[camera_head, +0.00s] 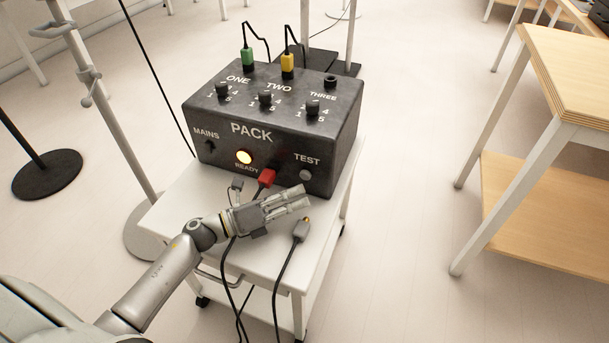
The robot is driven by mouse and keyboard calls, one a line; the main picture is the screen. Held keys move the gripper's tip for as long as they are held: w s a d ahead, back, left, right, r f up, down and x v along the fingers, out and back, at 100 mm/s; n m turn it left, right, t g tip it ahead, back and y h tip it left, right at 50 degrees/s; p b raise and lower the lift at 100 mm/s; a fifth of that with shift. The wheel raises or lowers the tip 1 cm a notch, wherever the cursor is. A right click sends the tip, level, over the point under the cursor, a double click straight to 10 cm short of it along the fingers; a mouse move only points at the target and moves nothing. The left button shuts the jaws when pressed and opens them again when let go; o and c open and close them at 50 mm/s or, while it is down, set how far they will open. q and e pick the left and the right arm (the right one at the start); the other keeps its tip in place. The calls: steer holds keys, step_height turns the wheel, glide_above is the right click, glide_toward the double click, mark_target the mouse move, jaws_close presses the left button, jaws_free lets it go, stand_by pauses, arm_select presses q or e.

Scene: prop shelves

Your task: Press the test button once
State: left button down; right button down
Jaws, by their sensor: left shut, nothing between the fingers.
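A black box labelled PACK (270,120) stands on a white trolley. Its grey round test button (305,175) is on the front face at lower right, under the word TEST. My left gripper (303,198) is shut and empty, just in front of and below the test button. I cannot tell whether it touches the box. My right gripper is not in view.
A red plug (267,177) sits at the box's front, and a grey cable connector (301,230) lies on the white trolley (285,262). Green (248,57) and yellow (288,63) plugs stand on top. A wooden table (565,75) is at right; a stand pole (115,130) is at left.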

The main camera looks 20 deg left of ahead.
arm_select(q)
steer(key=s, duration=0.3)
steer(key=shift+s+p, duration=0.35)
steer(key=shift+s, duration=0.1)
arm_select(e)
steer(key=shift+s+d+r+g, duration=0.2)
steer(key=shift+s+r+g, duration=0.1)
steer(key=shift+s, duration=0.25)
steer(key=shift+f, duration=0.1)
